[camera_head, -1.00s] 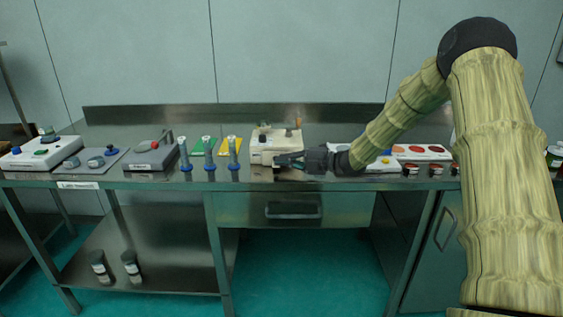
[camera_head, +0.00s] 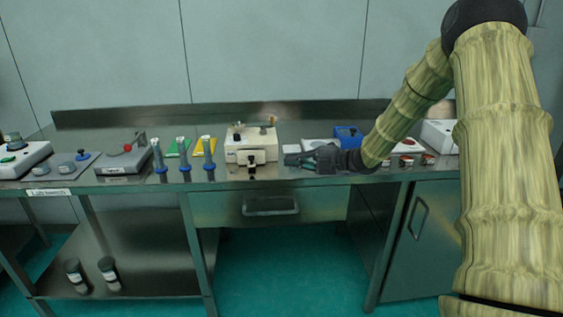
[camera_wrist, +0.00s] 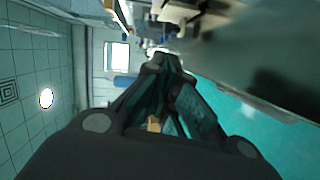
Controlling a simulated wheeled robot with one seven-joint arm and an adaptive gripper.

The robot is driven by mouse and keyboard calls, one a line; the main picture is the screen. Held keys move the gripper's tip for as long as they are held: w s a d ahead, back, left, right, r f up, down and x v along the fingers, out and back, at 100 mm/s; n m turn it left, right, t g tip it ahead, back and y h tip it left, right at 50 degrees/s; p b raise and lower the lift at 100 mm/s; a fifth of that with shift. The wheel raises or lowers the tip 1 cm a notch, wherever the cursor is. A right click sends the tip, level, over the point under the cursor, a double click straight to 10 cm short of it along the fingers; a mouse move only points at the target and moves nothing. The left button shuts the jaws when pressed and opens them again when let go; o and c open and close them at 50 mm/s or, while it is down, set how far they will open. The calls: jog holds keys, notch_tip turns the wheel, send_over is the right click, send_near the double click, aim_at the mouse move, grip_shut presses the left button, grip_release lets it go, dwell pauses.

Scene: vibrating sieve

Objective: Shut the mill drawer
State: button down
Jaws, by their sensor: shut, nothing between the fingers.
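The mill (camera_head: 238,147) is a cream box with small knobs on top, standing at the middle of the steel bench. A black handle or catch (camera_head: 252,166) shows low on its front; how far the mill drawer stands out is too small to tell. My gripper (camera_head: 287,159) is right of the mill, near the bench's front edge, pointing left, with a visible gap to the mill. Its fingers are shut and empty; the wrist view shows them together (camera_wrist: 167,64). A blurred cream shape at the top of the wrist view is probably the mill (camera_wrist: 180,13).
A blue box (camera_head: 347,132) and red-topped jars (camera_head: 428,160) are to the right, near my arm. A bench drawer (camera_head: 222,207) lies below the bench top (camera_head: 105,191).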

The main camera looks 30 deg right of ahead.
jog(key=n+t+h+p, duration=0.5)
jog(key=n+h+p, duration=0.5)
jog(key=n, duration=1.8)
send_near(250, 158)
jog(key=shift+h, duration=0.8)
jog(key=w, duration=0.4)
jog(key=w+d+f, duration=0.1)
jog(key=w, duration=0.1)
jog(key=shift+w+f, duration=0.1)
jog(key=shift+w, duration=0.25)
